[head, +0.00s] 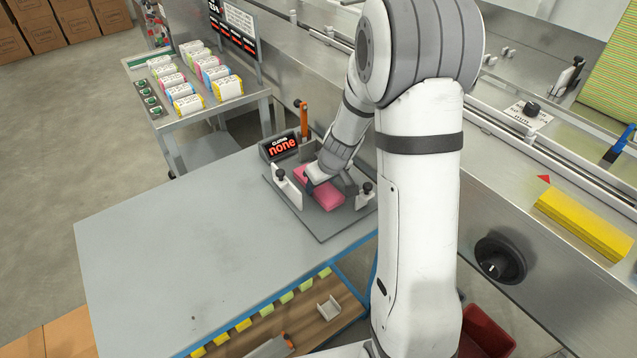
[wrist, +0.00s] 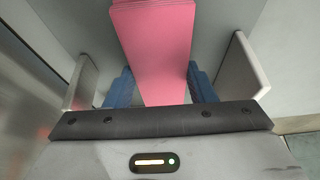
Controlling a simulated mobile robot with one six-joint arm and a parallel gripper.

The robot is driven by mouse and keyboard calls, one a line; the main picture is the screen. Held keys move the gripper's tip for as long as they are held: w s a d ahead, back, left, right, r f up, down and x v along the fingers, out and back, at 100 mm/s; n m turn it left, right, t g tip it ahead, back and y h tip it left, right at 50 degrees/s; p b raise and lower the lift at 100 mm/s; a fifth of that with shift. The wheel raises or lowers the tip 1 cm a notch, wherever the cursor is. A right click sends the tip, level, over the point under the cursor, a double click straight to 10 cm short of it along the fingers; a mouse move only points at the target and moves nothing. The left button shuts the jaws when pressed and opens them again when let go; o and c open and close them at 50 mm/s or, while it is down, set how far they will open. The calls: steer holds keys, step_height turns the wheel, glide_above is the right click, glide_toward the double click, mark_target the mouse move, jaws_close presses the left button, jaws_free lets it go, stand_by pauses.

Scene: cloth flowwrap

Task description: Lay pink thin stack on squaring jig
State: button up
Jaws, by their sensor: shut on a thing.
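The pink thin stack (head: 328,198) is at the squaring jig (head: 322,234), between the jig's upright white plates, partly hidden by my gripper in the head view. In the wrist view the pink stack (wrist: 155,45) runs up from between the blue fingers of my gripper (wrist: 160,88), which is shut on it. Light upright walls (wrist: 240,65) of the jig stand on both sides of the fingers, apart from them. Whether the stack touches the jig's base I cannot tell.
A small display (head: 282,146) reading "none" stands behind the jig. The grey table (head: 170,250) to the left is clear. A cart (head: 205,115) with wrapped packs stands at the back left. A yellow stack (head: 583,222) lies on the machine at right.

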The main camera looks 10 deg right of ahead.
steer(key=shift+f, duration=0.2)
steer(key=o, duration=0.9)
steer(key=shift+r, duration=0.1)
steer(key=shift+o, duration=0.2)
steer(key=shift+r, duration=0.5)
steer(key=p+v, duration=0.2)
steer(key=v, duration=0.9)
steer(key=s+a+r+m+h, duration=0.1)
steer(key=s+r+m, duration=0.1)
steer(key=s, duration=0.9)
steer(key=s+a+r+m+g, duration=0.1)
steer(key=s+r, duration=0.4)
steer(key=s, duration=0.5)
steer(key=shift+s+a+m+g+h, duration=0.2)
steer(key=shift+s+m+g+h, duration=0.15)
steer(key=shift+m, duration=0.45)
steer(key=shift+r, duration=0.15)
